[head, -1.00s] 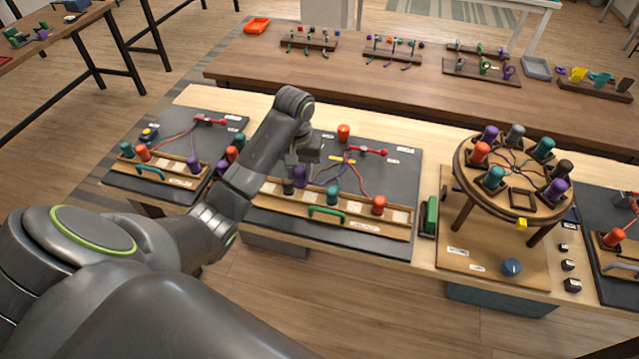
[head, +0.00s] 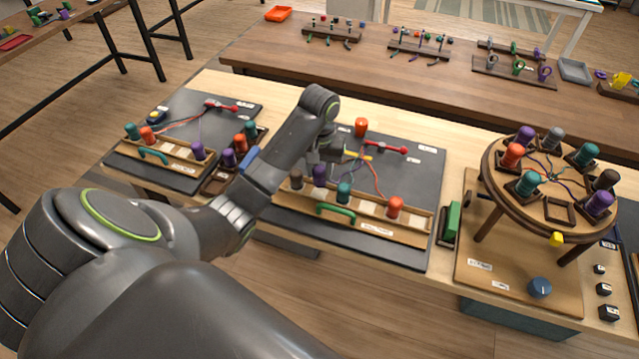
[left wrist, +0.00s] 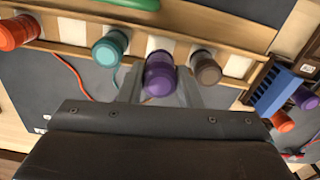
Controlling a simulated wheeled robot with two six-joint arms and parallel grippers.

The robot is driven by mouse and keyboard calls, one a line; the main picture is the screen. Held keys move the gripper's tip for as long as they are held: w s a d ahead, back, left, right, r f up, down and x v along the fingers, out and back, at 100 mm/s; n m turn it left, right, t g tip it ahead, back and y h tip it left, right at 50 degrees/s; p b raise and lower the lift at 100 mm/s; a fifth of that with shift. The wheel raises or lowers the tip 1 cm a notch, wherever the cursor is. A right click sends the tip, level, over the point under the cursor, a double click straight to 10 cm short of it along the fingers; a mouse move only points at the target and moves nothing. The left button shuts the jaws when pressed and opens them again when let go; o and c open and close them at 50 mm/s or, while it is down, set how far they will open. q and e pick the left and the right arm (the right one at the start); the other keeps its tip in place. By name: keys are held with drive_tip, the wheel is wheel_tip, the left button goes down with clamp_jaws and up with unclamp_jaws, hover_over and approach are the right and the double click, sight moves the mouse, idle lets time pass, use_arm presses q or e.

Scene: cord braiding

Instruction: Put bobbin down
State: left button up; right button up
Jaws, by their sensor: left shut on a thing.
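A purple bobbin (head: 319,174) stands at the wooden rack (head: 412,229) on the middle dark board. It is between a brown bobbin (head: 296,180) and a teal bobbin (head: 343,192), with an orange bobbin (head: 395,206) further right. My left gripper (head: 322,162) reaches down over the rack. In the left wrist view, its fingers (left wrist: 161,82) are shut on the purple bobbin (left wrist: 160,72), one on each side. The bobbin looks in line with the others; its base is hidden, so I cannot tell if it rests in its slot. My right gripper is out of view.
A round braiding stand (head: 489,196) with several bobbins is to the right. A blue slotted block (left wrist: 272,91) with bobbins sits beside the rack.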

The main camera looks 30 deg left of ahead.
sight(319, 181)
use_arm(q)
drive_tip(key=shift+f+b, duration=0.35)
drive_tip(key=shift+f, duration=0.1)
drive_tip(key=shift+s+f, duration=0.15)
drive_tip(key=shift+f, duration=1.1)
drive_tip(key=shift+f, duration=0.1)
drive_tip(key=shift+f, duration=0.15)
drive_tip(key=o, duration=1)
